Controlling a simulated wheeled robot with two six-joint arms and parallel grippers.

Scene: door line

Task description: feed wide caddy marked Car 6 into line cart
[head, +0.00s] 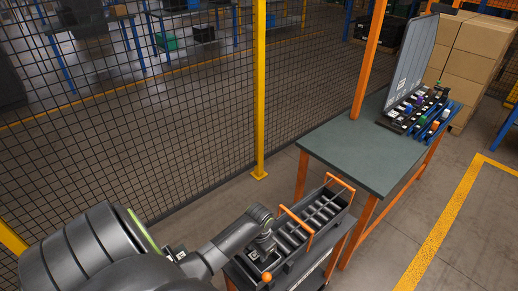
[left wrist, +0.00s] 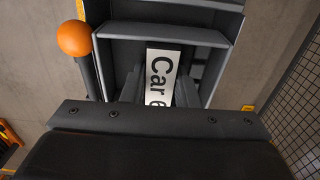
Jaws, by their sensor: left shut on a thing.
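A long dark grey caddy (head: 322,214) with several compartments lies on the line cart (head: 309,277) at the lower middle of the head view. Two orange hoops rise across it. My left gripper (head: 265,243) is at the near end of this caddy. In the left wrist view, a white label reading "Car 6" (left wrist: 160,75) stands between its dark fingers (left wrist: 158,92), partly hidden by my gripper body. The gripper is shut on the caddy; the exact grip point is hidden. My right gripper is not in view.
An orange ball knob (left wrist: 75,38) on a dark lever stands close beside the gripper. A green-topped table (head: 365,150) adjoins the cart's far end, carrying a grey panel (head: 411,62) and small parts. A mesh fence (head: 150,120) with a yellow post (head: 259,90) runs along the left.

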